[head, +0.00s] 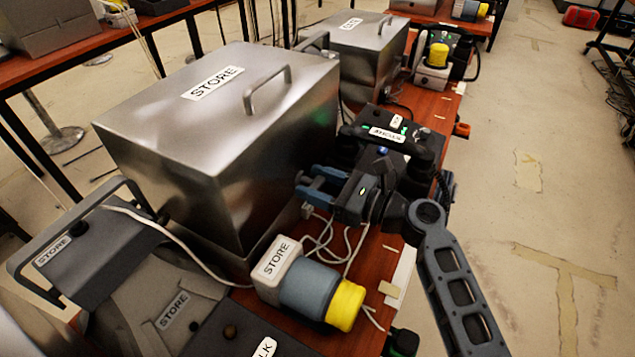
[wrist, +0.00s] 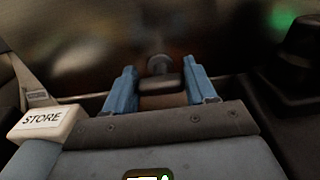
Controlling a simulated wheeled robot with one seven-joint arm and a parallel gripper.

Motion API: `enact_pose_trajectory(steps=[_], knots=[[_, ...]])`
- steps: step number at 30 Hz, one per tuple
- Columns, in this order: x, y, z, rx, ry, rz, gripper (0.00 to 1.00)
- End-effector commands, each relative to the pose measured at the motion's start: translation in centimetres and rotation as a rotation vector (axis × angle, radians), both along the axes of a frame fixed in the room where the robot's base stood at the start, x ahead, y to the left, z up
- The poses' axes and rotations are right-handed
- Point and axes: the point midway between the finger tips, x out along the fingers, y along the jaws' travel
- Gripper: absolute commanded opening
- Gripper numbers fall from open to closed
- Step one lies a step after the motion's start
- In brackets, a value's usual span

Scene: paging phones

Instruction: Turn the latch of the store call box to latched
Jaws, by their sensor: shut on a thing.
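The store call box (head: 165,130) is a large brushed-metal box with a STORE label and a bar handle on its lid. My gripper (head: 306,187) is at its right-hand face, its two blue fingers pointing at the metal. In the wrist view, a small dark latch (wrist: 160,83) with a round hub behind it sits between the fingertips of my gripper (wrist: 162,88). The latch's bar lies across the gap, and the fingers are shut on it. In the head view the latch is hidden by the fingers. I cannot read its latched or unlatched marking.
A dark phone unit (head: 385,133) is behind my wrist. A second metal box (head: 362,55) stands farther back. The floor at right is open.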

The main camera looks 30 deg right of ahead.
Motion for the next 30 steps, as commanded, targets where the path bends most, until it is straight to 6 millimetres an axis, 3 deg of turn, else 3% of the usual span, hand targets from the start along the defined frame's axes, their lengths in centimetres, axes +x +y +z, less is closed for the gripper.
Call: enact_pose_trajectory(steps=[14,30], knots=[[-0.07,0.02,-0.16,-0.107,-0.078,0.0,0.25],[-0.18,0.15,-0.45,-0.504,-0.366,0.0,0.25]])
